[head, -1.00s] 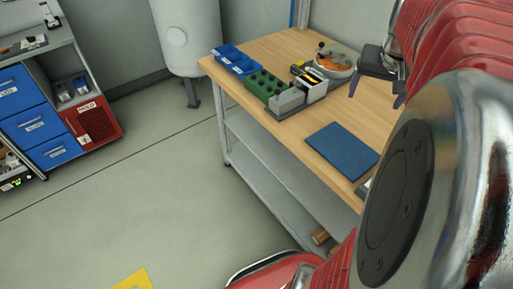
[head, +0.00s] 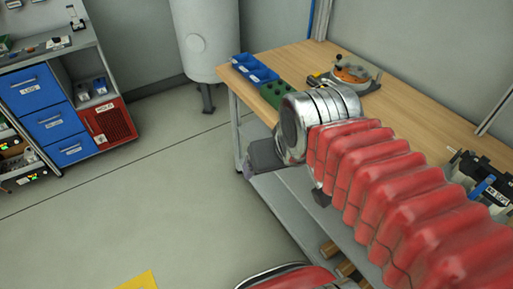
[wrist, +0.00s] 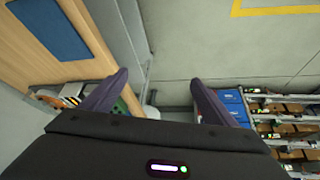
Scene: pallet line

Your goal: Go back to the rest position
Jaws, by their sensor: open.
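My gripper (wrist: 158,80) shows in the wrist view with its two dark purple fingers spread apart and nothing between them. In the head view the dark gripper (head: 264,156) is in front of the workbench's left edge, partly hidden by my own wrist. My red, ribbed arm reaches across the workbench (head: 420,110) from the right and hides part of its top. The wrist view also shows the wooden bench top (wrist: 55,70) at the left, with a blue mat (wrist: 52,28) on it.
Blue bins (head: 255,69), a green block (head: 276,93) and a round fixture (head: 352,74) stand on the bench. Black equipment (head: 482,180) is at its right. Blue drawers (head: 48,123) and a red box (head: 103,124) stand left.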

